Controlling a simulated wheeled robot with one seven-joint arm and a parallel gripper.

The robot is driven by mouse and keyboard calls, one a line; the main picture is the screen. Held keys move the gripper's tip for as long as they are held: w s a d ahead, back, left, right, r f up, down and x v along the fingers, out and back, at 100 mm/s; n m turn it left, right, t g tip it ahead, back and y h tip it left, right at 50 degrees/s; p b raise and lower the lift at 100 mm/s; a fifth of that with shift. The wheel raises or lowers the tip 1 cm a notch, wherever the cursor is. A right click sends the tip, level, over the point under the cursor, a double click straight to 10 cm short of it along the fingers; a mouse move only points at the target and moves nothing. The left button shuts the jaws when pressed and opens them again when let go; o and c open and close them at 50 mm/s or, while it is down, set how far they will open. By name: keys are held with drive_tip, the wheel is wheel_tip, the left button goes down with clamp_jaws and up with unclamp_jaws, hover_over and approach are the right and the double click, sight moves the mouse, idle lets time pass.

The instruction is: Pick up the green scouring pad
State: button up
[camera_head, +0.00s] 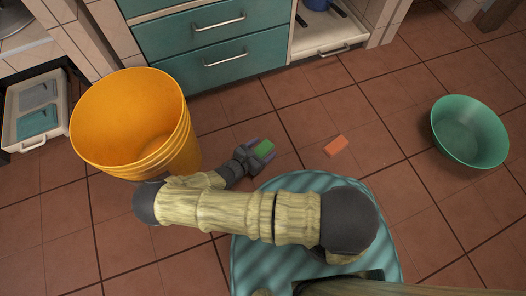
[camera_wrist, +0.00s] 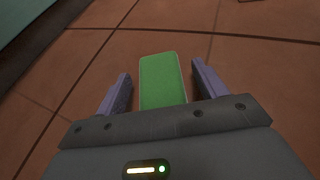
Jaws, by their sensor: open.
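The green scouring pad (camera_head: 264,149) lies on the brown tiled floor, near the middle of the head view. In the wrist view the pad (camera_wrist: 162,80) is a flat green block between the two purple-grey fingers. My gripper (camera_head: 261,149) is open, with one finger on each side of the pad. In the wrist view my gripper (camera_wrist: 162,88) shows a gap between each finger and the pad. The pad's near end is hidden behind the gripper body.
An orange bucket (camera_head: 178,148) stands left of my gripper, close to my arm. An orange sponge (camera_head: 336,146) lies to the right on the floor. A green basin (camera_head: 437,125) is farther right. Teal drawers (camera_head: 215,50) stand behind, and a white tray (camera_head: 12,128) sits at the far left.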

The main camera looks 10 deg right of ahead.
sight(262, 149)
drive_tip(key=shift+c, duration=0.2)
idle(0.3)
drive_tip(key=c, duration=1)
wheel_tip(262, 149, up, 10)
drive_tip(key=p, duration=0.7)
drive_tip(key=shift+w+p, duration=0.1)
drive_tip(key=shift+p, duration=0.25)
drive_tip(key=shift+r, duration=0.1)
